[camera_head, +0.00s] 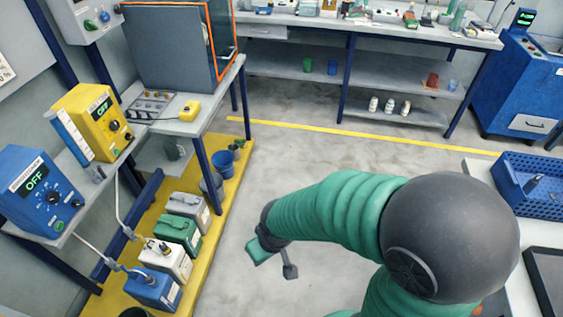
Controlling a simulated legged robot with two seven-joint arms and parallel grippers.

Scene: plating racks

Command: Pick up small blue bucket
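A blue bucket (223,164) stands upright on the yellow floor platform (226,196), close to the table leg at left of centre. A grey bucket (212,186) stands just in front of it. My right arm comes in from the lower right, and its gripper (273,262) hangs over the bare floor, right of the platform and nearer to me than the blue bucket. The gripper is apart from the bucket and holds nothing that I can make out. Its fingers are too small and partly turned away to tell their opening. My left gripper is not in view.
Several canisters (184,234) line the platform nearer to me. Small dark pots (238,147) sit behind the blue bucket. A table with an orange-framed cabinet (170,45) overhangs at left. Grey floor (310,155) is open in the middle. A blue crate (545,205) stands at right.

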